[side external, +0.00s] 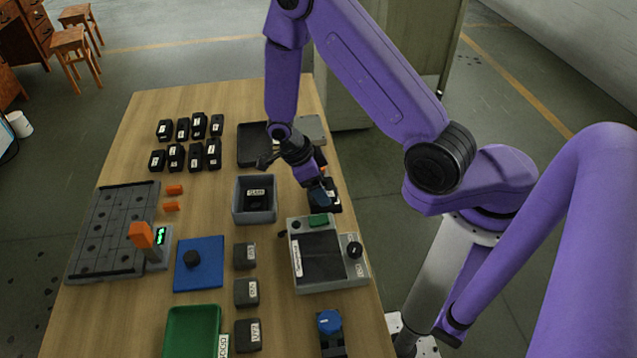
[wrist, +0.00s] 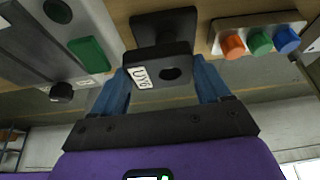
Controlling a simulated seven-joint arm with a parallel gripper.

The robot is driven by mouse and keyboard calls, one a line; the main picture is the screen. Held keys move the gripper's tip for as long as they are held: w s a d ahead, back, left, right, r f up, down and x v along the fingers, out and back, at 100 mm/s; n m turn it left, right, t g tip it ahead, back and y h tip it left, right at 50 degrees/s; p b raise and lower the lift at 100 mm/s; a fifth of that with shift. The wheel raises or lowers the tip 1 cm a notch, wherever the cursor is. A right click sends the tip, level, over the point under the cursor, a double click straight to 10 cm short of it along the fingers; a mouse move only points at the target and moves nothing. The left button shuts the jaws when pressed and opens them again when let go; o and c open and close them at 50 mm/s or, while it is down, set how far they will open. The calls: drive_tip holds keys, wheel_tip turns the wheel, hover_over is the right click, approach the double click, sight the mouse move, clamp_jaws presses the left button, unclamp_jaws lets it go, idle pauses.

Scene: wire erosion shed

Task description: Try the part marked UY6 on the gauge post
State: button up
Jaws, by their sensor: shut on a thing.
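The part marked UY6 (wrist: 152,84) is a dark block with a round hole and a white label, seen close up in the wrist view. My gripper (wrist: 160,78) is shut on it, with one blue finger on each side. In the side external view my gripper (side external: 320,193) points down near the table's right edge, behind the grey control box; the part is mostly hidden there.
The grey control box (side external: 301,276) stands just in front of my gripper. A grey bin (side external: 240,213) is left of it. Labelled grey blocks (side external: 245,292), a green tray (side external: 193,331) and a dark holed plate (side external: 107,232) surround the blue plate. In the wrist view, coloured knobs (wrist: 260,42) sit at right.

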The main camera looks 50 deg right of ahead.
drive_tip(key=shift+f, duration=0.65)
idle(1.5)
drive_tip(key=shift+r, duration=0.1)
drive_tip(key=shift+r, duration=2.55)
